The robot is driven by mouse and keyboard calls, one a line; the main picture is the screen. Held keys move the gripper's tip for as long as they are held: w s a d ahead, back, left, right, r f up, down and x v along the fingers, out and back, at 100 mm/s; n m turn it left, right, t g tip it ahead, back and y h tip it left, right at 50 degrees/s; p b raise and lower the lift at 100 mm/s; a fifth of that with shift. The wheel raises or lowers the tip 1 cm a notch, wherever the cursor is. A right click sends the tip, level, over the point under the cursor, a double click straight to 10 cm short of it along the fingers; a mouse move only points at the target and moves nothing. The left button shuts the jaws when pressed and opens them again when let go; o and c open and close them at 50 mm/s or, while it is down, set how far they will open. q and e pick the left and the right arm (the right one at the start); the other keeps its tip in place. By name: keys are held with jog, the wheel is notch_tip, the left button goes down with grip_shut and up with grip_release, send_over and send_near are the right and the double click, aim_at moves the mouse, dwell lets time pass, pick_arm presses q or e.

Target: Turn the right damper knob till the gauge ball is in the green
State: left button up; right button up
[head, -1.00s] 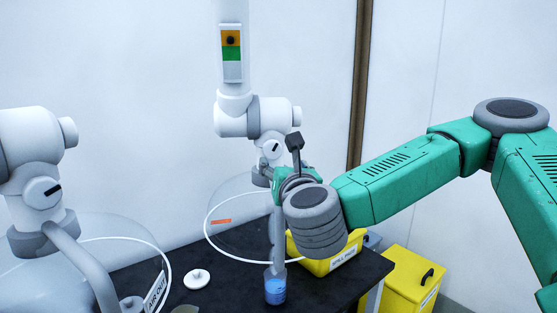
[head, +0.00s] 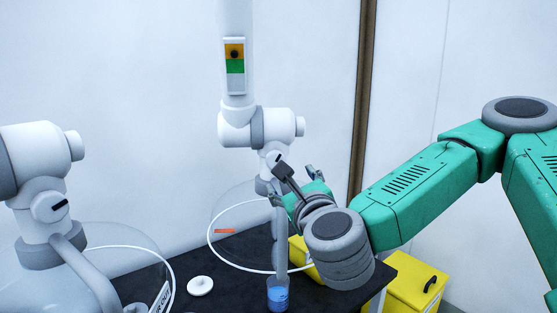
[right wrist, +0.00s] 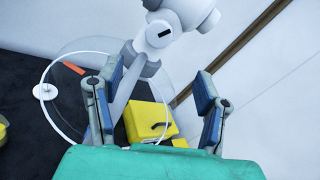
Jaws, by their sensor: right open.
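The right damper knob (head: 275,158) is a white round knob with a dark slot mark on the right white stack. It also shows at the top of the right wrist view (right wrist: 159,34). Above it, the gauge (head: 236,84) has orange, green and pale bands; the dark ball (head: 235,54) sits in the orange, above the green. My right gripper (head: 294,184) is just below and right of the knob, apart from it. In the right wrist view its blue-padded fingers (right wrist: 159,78) are spread and empty, with the knob beyond them. My left gripper is not in view.
A second white stack with its own knob (head: 49,206) stands at left. The black bench (head: 237,288) bears a white disc (head: 200,286) and a beaker of blue liquid (head: 278,295). A yellow bin (head: 417,290) stands right.

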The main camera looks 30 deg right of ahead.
aim_at(276, 161)
jog(key=w+d+p, duration=0.1)
jog(key=w, duration=0.3)
jog(key=w+d+n+p, duration=0.1)
jog(key=w+d, duration=0.1)
jog(key=w, duration=0.3)
jog(key=w+d+n+p, duration=0.1)
jog(key=w, duration=0.3)
jog(key=shift+w+d, duration=0.15)
jog(key=shift+d, duration=0.15)
jog(key=c, duration=1.2)
